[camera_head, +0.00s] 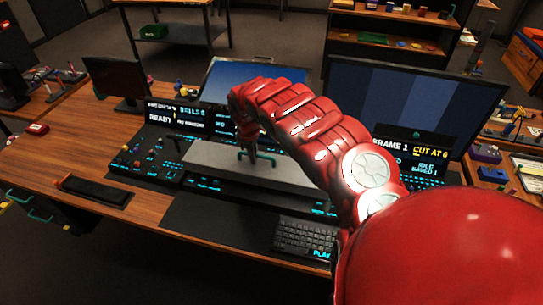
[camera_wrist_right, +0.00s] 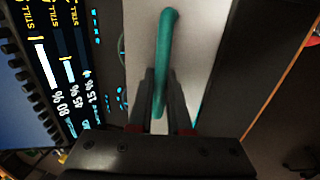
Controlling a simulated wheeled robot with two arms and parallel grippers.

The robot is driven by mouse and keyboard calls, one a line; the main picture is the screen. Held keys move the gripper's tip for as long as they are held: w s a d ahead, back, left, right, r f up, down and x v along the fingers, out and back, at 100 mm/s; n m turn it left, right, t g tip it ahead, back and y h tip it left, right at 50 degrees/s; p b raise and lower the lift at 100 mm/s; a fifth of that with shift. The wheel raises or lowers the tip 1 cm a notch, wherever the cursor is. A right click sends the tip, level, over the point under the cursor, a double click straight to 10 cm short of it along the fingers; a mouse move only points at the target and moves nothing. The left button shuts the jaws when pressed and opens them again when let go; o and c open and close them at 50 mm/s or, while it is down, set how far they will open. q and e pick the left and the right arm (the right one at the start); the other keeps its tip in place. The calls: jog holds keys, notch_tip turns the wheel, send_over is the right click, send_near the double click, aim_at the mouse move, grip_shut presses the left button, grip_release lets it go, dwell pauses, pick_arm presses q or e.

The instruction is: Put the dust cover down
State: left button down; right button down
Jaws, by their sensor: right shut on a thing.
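The dust cover (camera_head: 214,158) is a long pale grey slab with a teal handle (camera_head: 266,157) on top. It lies across the middle of the control panel (camera_head: 150,155) in the head view. In the right wrist view the cover (camera_wrist_right: 190,45) and its teal handle (camera_wrist_right: 166,50) fill the centre. My right gripper (camera_head: 252,156) is over the cover, and its fingers (camera_wrist_right: 160,108) are shut on the handle. I cannot tell whether the cover's underside touches the panel. The arm hides part of the panel at right. My left gripper is not in view.
A keyboard (camera_head: 305,235) lies in front of the panel at right. A dark flat pad (camera_head: 95,191) lies at the left. Monitors (camera_head: 118,78) and a large screen (camera_head: 430,100) stand behind.

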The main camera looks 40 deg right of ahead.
aim_at(271, 155)
jog(key=d+p, duration=0.1)
jog(key=d, duration=0.5)
jog(key=shift+w+f, duration=0.1)
jog(key=shift+f, duration=0.05)
jog(key=shift+w+d+f, duration=0.1)
jog(key=shift+d, duration=0.5)
notch_tip(271, 155, down, 3)
jog(key=shift+a+r+p, duration=0.1)
jog(key=shift+r+p, duration=0.1)
jog(key=shift+p, duration=0.35)
jog(key=shift+f, duration=0.5)
jog(key=c, duration=0.8)
grip_release()
jog(key=shift+c, duration=0.2)
